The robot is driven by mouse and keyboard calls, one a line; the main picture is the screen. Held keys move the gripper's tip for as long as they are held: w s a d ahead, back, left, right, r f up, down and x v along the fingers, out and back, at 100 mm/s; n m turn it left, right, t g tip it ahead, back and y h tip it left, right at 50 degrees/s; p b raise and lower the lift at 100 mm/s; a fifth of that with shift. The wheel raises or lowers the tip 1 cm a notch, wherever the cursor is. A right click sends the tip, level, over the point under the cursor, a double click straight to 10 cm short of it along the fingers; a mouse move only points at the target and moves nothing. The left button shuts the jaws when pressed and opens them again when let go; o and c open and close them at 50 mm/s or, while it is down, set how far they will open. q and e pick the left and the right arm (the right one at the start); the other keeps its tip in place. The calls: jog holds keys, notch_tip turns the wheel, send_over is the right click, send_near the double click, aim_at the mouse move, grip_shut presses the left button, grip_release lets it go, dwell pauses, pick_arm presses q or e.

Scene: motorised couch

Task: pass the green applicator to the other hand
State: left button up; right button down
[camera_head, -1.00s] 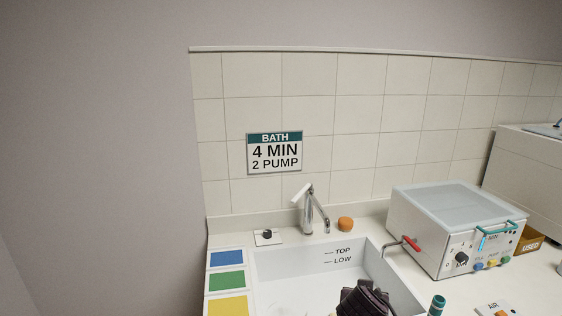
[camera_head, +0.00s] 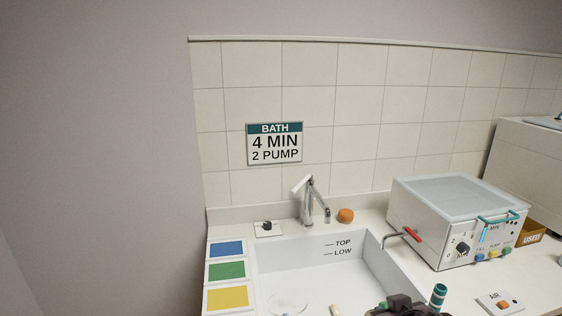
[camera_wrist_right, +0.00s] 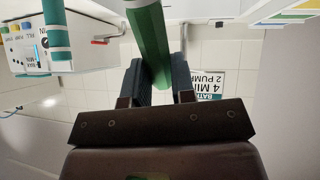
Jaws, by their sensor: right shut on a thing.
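The green applicator (camera_wrist_right: 150,38) is a green stick in the right wrist view, running up from between the fingers to the top edge. My right gripper (camera_wrist_right: 162,78) is shut on it, with one dark finger on each side. In the head view a dark gripper part (camera_head: 402,307), which looks like my right one, shows at the bottom edge over the sink's right side. The applicator cannot be made out there. My left gripper is not in view.
A white sink (camera_head: 290,258) with a tap (camera_head: 308,205) lies ahead. A teal-capped item (camera_head: 438,296) stands right of the gripper. A white machine (camera_head: 455,225) with a red-handled spout sits at right. Blue, green and yellow tiles (camera_head: 227,270) line the left counter.

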jog(key=shift+s+r, duration=0.1)
jog(key=shift+s, duration=0.05)
jog(key=s+a+r+n+g+y, duration=0.2)
jog(key=a+r+n+y, duration=0.55)
jog(key=a+r, duration=0.5)
jog(key=w+a+f+n+g+y, duration=0.2)
jog(key=w+a+f+n+g, duration=0.25)
jog(key=a+f, duration=0.2)
jog(key=s+d+r+m+t+h, duration=0.45)
jog(key=d+r+m+t, duration=0.2)
jog(key=d+r, duration=0.35)
jog(key=w+a+m+h, duration=0.5)
jog(key=w+a, duration=0.2)
jog(key=a, duration=0.5)
jog(key=s+d+f+n+g+y, duration=0.3)
jog(key=f+n+g+y, duration=0.6)
jog(key=n, duration=0.8)
jog(key=shift+s+d+f+g+y, duration=0.15)
jog(key=shift+d+f+g+y, duration=0.15)
jog(key=shift+d+f+y, duration=0.75)
jog(key=shift+d+r+h, duration=0.25)
jog(key=shift+r, duration=0.05)
jog(key=shift+m, duration=0.25)
